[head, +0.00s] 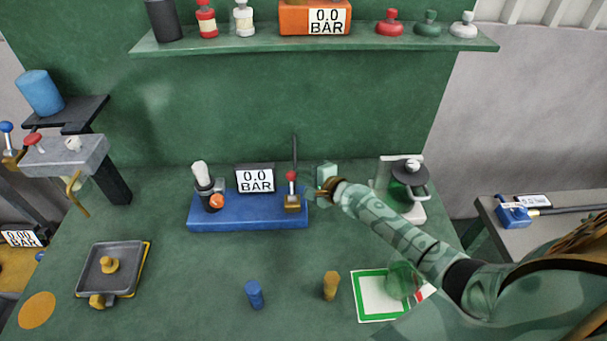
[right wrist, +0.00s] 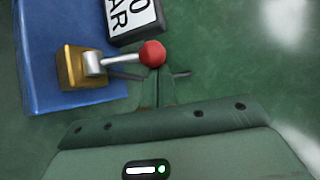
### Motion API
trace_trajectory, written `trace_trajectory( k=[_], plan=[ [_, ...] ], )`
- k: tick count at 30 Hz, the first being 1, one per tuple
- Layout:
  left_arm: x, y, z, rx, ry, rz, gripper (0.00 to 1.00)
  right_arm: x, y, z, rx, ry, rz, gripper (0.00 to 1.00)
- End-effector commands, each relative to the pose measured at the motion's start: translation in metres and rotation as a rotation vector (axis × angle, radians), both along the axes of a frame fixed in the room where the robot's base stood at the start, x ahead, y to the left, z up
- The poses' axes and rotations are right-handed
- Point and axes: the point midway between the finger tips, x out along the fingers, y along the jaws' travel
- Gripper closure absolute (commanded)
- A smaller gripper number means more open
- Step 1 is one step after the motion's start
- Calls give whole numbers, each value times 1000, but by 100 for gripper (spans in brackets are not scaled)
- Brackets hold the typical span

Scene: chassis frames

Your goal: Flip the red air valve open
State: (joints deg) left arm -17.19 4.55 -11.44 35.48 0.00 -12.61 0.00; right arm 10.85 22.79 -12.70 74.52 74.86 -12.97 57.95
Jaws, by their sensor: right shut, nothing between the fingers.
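The red air valve has a brass body (head: 292,203) on the right end of a blue base (head: 245,216). Its silver lever with a red ball (head: 291,176) stands up from the body in the head view. In the right wrist view the lever (right wrist: 118,59) runs from the brass body (right wrist: 70,67) to the red ball (right wrist: 152,53). My right gripper (head: 317,178) is shut and empty, just right of the ball. In the right wrist view its fingertips (right wrist: 155,82) appear right by the ball; whether they touch is unclear. My left gripper is out of view.
A gauge (head: 255,179) on the base reads 0.0 BAR. A black fitting (head: 206,190) stands at the base's left end. A blue peg (head: 254,294) and a brass peg (head: 331,285) stand in front. A stand with a dark disc (head: 410,172) is right of the gripper.

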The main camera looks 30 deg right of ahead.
Motion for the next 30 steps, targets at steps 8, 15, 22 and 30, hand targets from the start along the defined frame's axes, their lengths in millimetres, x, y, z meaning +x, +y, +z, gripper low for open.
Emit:
trace_trajectory(
  k=[8,15,22,30],
  plan=[
    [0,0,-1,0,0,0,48,-3,2,1,1,1,0,100],
    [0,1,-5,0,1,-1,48,-7,5,3,3,0,0,100],
    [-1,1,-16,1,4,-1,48,-14,7,3,-48,-89,5,100],
    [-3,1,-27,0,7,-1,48,-21,10,6,-101,-199,5,100]
  ],
)
